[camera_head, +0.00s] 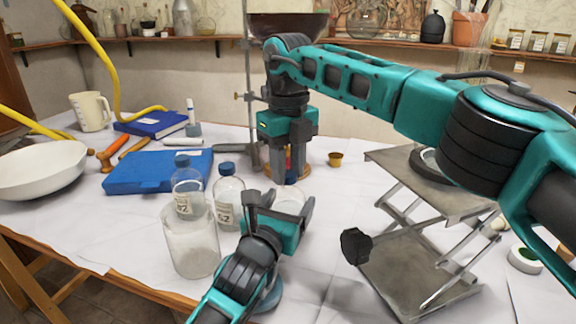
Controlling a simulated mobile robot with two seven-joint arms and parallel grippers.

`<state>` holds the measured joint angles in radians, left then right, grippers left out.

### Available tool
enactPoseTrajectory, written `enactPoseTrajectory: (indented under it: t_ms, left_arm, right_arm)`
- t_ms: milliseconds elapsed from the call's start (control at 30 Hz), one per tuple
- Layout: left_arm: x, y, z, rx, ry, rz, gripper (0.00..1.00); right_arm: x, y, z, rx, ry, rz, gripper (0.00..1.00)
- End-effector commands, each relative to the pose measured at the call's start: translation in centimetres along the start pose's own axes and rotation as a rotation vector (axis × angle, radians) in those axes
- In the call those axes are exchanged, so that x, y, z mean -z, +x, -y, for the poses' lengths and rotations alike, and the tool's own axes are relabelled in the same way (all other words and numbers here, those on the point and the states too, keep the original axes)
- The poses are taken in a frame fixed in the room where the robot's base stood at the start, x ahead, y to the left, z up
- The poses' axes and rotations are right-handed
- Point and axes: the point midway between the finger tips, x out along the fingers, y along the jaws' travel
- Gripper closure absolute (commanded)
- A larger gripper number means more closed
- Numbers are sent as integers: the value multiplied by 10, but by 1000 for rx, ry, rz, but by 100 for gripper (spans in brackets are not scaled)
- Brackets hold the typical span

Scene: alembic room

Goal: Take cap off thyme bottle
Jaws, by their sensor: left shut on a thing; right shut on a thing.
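My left gripper (279,206) comes from the bottom middle. Its jaws are shut on a clear, pale-rimmed glass vessel (289,196), mostly hidden behind the gripper; I cannot read a label on it. My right gripper (288,172) points down just behind and above that vessel. It is shut on a small brownish thing (288,160), largely hidden between its fingers. I cannot tell for sure which of these is the thyme bottle or its cap, nor whether they touch.
A blue case (157,171) and white bowl (40,168) are further left. A metal lab jack (445,196) stands right; a small brown cup (335,159) sits behind.

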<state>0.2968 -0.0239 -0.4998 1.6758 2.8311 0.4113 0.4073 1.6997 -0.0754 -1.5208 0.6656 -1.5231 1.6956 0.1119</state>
Motion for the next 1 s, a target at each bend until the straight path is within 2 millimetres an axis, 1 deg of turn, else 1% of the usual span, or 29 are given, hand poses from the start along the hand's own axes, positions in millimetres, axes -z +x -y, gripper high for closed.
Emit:
enactPoseTrajectory:
  t_ms: [100, 1000]
  left_arm:
    - [1, 0, 0, 0, 0, -2, 100]
    - [1, 0, 0, -1, -1, -2, 100]
  right_arm:
    - [0, 0, -1, -1, -218, 0, 100]
    - [1, -1, 0, -4, -1896, -1, 100]
